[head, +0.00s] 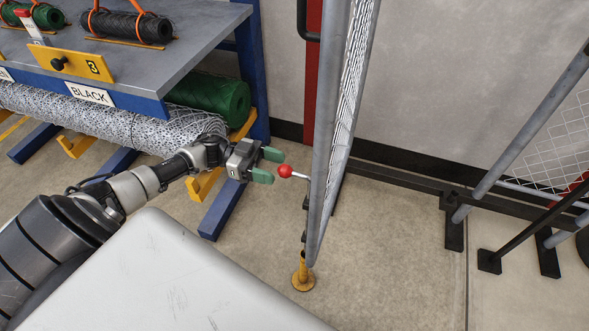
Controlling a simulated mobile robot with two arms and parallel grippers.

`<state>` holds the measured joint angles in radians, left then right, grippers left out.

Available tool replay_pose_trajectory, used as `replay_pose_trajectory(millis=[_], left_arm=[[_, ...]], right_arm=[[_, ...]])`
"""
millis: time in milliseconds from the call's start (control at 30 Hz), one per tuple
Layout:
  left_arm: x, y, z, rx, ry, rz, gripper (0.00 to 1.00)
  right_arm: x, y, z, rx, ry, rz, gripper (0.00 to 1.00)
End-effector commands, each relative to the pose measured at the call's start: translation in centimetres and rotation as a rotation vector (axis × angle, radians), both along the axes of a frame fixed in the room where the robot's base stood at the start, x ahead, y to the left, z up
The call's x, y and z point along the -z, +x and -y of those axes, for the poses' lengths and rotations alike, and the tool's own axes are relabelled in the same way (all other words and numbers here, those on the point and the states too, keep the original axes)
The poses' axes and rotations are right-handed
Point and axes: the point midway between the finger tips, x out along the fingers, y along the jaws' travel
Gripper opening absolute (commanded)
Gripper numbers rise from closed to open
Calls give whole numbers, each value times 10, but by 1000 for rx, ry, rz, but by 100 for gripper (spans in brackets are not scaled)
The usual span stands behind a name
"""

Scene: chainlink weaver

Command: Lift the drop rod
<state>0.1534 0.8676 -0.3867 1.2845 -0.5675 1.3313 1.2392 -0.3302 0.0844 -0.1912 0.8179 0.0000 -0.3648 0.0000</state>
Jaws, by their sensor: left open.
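The drop rod's red ball knob (284,171) sticks out to the left of the grey gate frame (325,150) on a short thin handle. Dark parts of the rod show along the gate's lower left edge. Below them stands a brass-coloured floor socket (303,275); whether the rod's tip sits inside it I cannot tell. My left gripper (268,165) is open, its two green fingertips pointing right at the knob. The knob is just beyond the fingertips in the picture, and nothing shows between them. My right gripper is not in view.
A blue-legged rack (258,70) with wire rolls stands at the left, a mesh roll (120,122) and a green roll (212,97) under its top. Fence posts and black feet (453,230) stand at the right. The floor around the socket is clear.

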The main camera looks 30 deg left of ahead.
Motion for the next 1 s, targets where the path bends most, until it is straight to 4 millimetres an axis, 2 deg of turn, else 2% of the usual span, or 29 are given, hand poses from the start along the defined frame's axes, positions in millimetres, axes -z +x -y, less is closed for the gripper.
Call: replay_pose_trajectory(millis=[100,300,700,1000], left_arm=[[-2,6,23,1,-3,3,60],[-1,11,46,-1,-2,1,60],[0,13,53,-3,-1,1,58],[0,13,52,-3,-1,1,12]], right_arm=[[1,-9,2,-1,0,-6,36],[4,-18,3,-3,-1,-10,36],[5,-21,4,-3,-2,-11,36],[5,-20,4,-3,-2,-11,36]])
